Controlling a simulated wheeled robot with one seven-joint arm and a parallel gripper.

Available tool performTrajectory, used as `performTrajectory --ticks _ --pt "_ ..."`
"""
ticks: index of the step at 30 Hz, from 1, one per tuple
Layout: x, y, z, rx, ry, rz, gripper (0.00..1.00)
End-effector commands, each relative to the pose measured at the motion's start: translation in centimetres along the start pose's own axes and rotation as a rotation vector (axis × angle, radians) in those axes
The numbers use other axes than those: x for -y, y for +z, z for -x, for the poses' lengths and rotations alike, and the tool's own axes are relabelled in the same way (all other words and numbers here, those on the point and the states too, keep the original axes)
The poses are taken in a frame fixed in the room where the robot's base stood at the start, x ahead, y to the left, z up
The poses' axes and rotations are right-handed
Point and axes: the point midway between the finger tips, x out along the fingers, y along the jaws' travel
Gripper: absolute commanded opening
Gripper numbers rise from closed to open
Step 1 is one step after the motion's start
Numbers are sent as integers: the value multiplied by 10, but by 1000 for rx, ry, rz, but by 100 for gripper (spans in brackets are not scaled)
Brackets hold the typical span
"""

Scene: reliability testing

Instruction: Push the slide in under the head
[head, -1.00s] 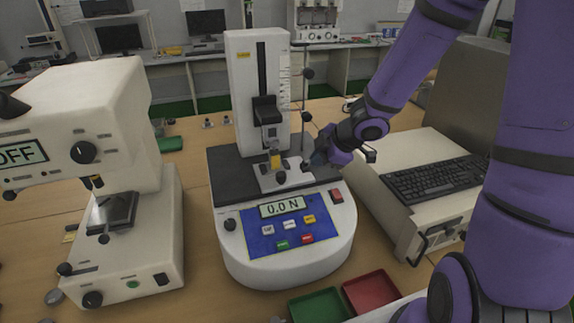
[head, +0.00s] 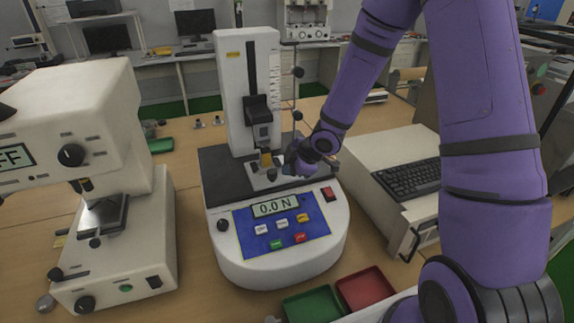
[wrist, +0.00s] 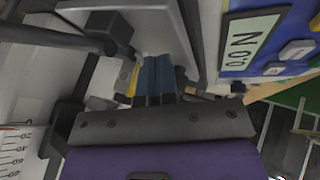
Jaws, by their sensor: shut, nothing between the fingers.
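The force tester (head: 285,240) stands in the middle, with its upright column (head: 247,85) at the back and a display reading 0.0 N. The dark head (head: 263,108) hangs on the column, with a yellow-tipped part (head: 266,158) below it. The pale slide (head: 256,181) lies low at the foot of the column, partly hidden by my gripper. My gripper (head: 287,166) is shut and empty, low at the slide's right side. In the wrist view its blue fingers (wrist: 157,80) are together beside the yellow part (wrist: 133,82). I cannot tell whether they touch the slide.
A white instrument (head: 110,220) with a small stage stands on the left. A pale unit with a keyboard (head: 408,178) is on the right. Green (head: 312,306) and red (head: 364,288) trays lie in front. A thin rod with dark knobs (head: 298,72) stands beside the column.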

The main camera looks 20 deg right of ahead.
Motion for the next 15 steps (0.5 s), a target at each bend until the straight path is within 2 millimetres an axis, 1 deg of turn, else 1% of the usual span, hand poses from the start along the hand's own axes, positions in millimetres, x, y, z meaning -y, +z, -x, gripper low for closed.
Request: performTrajectory --ticks 1,6,15 --pt "-5 0 -3 0 1 -1 0" --pt "-15 0 -8 0 0 0 0" --pt "-18 0 -9 0 -1 0 0"
